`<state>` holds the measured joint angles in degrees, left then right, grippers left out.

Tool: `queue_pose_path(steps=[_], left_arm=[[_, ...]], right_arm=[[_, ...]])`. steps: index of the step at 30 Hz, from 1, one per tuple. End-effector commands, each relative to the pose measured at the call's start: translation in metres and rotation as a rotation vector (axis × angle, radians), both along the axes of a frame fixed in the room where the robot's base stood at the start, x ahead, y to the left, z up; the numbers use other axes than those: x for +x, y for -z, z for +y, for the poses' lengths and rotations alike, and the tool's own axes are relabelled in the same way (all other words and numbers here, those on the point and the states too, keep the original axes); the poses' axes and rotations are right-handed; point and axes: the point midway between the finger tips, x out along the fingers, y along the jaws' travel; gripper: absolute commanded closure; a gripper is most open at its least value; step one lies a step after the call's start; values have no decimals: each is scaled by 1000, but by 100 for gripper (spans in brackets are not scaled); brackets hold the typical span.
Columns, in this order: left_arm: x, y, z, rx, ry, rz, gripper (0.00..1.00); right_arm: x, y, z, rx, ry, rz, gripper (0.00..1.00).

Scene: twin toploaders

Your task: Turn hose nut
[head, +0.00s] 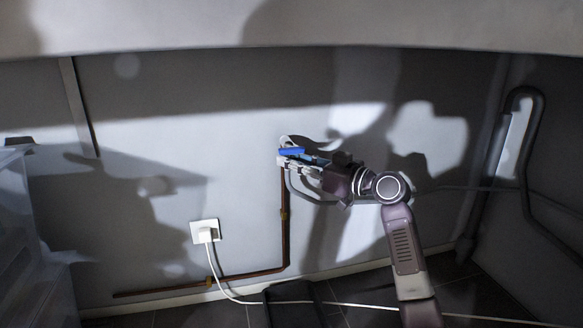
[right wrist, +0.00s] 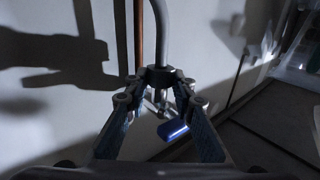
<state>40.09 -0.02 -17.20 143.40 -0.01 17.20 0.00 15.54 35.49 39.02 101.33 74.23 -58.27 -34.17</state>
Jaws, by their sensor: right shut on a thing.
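The hose nut (right wrist: 158,74) is a dark ring at the end of a grey hose (right wrist: 162,35) in the right wrist view. The hose joins a small metal valve with a blue handle (right wrist: 173,130), which also shows on the wall in the head view (head: 291,152). My right gripper (right wrist: 160,84) has one finger on each side of the nut and is shut on it. In the head view the right gripper (head: 297,163) reaches the valve from the right and covers the nut. My left gripper is not in view.
A copper pipe (head: 284,225) runs down the wall from the valve, then left along the floor. A white plug sits in a wall socket (head: 205,231). A grey drain pipe (head: 528,150) stands at the right. A translucent container (head: 30,250) is at the left edge.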

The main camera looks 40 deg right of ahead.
Motion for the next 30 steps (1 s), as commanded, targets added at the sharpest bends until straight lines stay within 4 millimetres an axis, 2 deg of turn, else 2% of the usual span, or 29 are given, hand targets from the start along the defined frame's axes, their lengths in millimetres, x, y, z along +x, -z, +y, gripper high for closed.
queue_pose_path(steps=[1, 3, 8, 18, 30], left_arm=[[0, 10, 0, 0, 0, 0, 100], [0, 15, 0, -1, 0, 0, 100], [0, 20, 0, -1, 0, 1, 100], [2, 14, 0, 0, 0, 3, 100], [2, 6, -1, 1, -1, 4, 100]], right_arm=[[0, 4, -3, -2, -36, 2, 100], [1, 4, -4, -2, -95, 1, 100], [1, 1, -6, 0, -225, -1, 100], [3, -3, -8, 2, -428, -2, 100], [4, -1, -8, 1, -550, 0, 100]])
